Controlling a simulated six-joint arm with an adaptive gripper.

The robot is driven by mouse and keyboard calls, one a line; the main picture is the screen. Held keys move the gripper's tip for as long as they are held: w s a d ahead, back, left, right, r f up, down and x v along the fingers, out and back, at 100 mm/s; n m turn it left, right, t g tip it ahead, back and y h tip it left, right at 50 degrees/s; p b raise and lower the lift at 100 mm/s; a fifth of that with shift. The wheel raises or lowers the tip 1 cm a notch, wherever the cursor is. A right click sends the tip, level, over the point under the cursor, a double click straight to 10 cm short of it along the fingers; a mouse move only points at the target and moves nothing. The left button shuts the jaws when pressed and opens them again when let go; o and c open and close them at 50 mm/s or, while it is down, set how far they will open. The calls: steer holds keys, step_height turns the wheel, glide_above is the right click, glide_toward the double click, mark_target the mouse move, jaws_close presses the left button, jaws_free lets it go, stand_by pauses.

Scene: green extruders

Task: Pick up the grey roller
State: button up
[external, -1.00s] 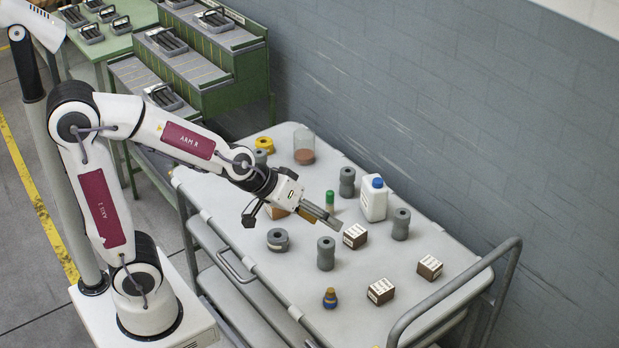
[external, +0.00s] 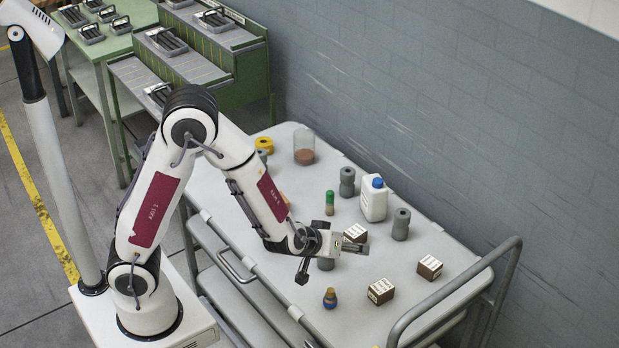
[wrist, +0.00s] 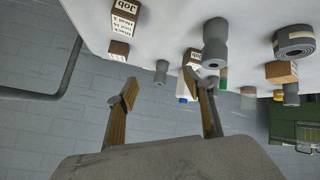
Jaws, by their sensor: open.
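Several grey rollers stand upright on the cart. One roller (external: 326,264) is partly hidden beneath my gripper (external: 362,247); the large roller (wrist: 215,42) in the wrist view looks like the same one. Another roller (external: 401,225) stands beside the white jug, and one (external: 347,182) stands farther back. My gripper is open and empty, held above the cart with its fingers pointing right. In the wrist view, my fingers (wrist: 168,93) are spread apart, and a small roller (wrist: 161,73) appears between them, apart from them.
Labelled boxes (external: 381,291) and (external: 429,267) and a blue-yellow bottle (external: 330,299) stand near the front. A third box (external: 355,233) is close to my fingers. The white jug (external: 374,199) and green-capped bottle (external: 330,203) stand behind. A rail (external: 455,292) bounds the right end.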

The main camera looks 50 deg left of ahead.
steer(key=s+a+f+y, duration=0.1)
steer(key=f+y, duration=0.1)
steer(key=s+a+f+y, duration=0.1)
steer(key=a+f+y, duration=0.1)
steer(key=s+a+f+y, duration=0.1)
steer(key=a+f, duration=0.1)
steer(key=shift+a+f+n+t+y, duration=0.1)
steer(key=shift+f+n+t+y, duration=0.25)
steer(key=shift+n+t+y, duration=0.05)
steer(key=shift+s+a+f+y, duration=0.1)
steer(key=shift+s+a+y, duration=0.35)
steer(key=shift+y, duration=0.05)
steer(key=shift+x, duration=1.3)
steer(key=shift+w+f, duration=0.1)
steer(key=shift+x, duration=2.45)
steer(key=shift+d+f, duration=0.1)
steer(key=shift+f, duration=0.1)
